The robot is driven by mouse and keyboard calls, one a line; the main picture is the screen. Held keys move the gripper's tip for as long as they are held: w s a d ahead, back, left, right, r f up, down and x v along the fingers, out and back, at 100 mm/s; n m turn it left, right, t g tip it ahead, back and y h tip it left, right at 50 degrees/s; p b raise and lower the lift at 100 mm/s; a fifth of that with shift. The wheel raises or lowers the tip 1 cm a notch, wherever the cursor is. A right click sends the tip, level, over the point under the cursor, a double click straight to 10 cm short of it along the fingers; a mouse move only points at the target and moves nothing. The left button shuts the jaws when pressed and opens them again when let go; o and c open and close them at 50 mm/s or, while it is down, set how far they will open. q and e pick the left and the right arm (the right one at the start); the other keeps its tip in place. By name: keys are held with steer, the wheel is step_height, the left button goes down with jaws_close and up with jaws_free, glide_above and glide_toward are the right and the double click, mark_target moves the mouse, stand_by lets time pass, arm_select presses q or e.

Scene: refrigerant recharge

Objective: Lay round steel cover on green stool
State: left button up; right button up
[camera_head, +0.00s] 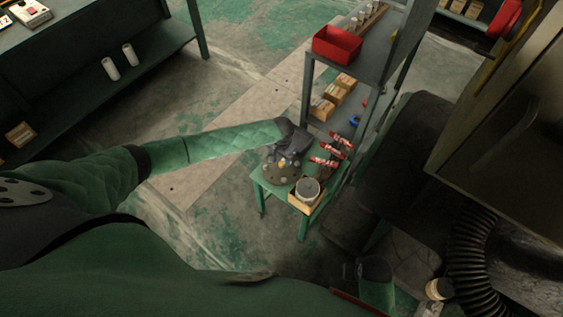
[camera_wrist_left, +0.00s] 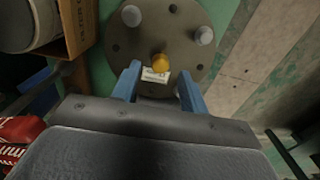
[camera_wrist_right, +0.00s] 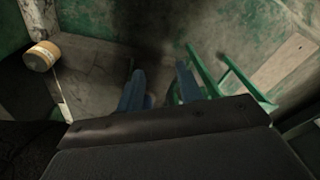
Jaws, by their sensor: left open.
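The round steel cover (camera_head: 280,174) is a grey disc with several pale studs, a yellow knob and small holes. It appears to lie flat on the top of the green stool (camera_head: 261,185). It also shows in the left wrist view (camera_wrist_left: 178,28), with a white label near its edge. My left gripper (camera_head: 287,153) is over the cover's far edge. Its blue fingers (camera_wrist_left: 160,82) are apart on either side of the label, and nothing is held between them. My right gripper (camera_wrist_right: 158,80) is open and empty, away from the stool; green legs show beyond its fingers.
A cardboard box with a round tin (camera_head: 307,188) stands on the stool's near corner, beside the cover. Red cans (camera_head: 326,162) lie next to the shelf rack. The rack (camera_head: 388,60) carries a red bin (camera_head: 337,44). Open floor lies left of the stool.

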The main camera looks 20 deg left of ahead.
mark_target(281, 163)
arm_select(q)
step_height(281, 163, up, 9)
steer(key=b, duration=0.2)
steer(key=shift+m+h, duration=0.7)
steer(key=shift+h, duration=0.2)
steer(key=s+d, duration=0.3)
steer(key=s+d+f, duration=0.1)
steer(key=s+d, duration=0.2)
steer(key=d, duration=0.1)
steer(key=s+d, duration=0.3)
steer(key=shift+s+d+f+p, duration=0.25)
steer(key=shift+s+f+p, duration=0.05)
steer(key=shift+s+f, duration=0.1)
steer(key=s+d+r+n+t+h, duration=0.1)
steer(key=s, duration=0.6)
steer(key=s+d+r, duration=0.1)
steer(key=s+d, duration=0.1)
steer(key=s, duration=0.6)
steer(key=s+a+n+y, duration=0.1)
steer(key=s+a+n, duration=0.1)
steer(key=s+a, duration=0.7)
steer(key=s, duration=0.3)
steer(key=shift+a+r+y, duration=0.25)
steer(key=shift+r+y, duration=0.05)
arm_select(e)
step_height(281, 163, up, 8)
steer(key=shift+s+a+f, duration=0.15)
steer(key=shift+s+f, duration=0.05)
steer(key=shift+f, duration=0.05)
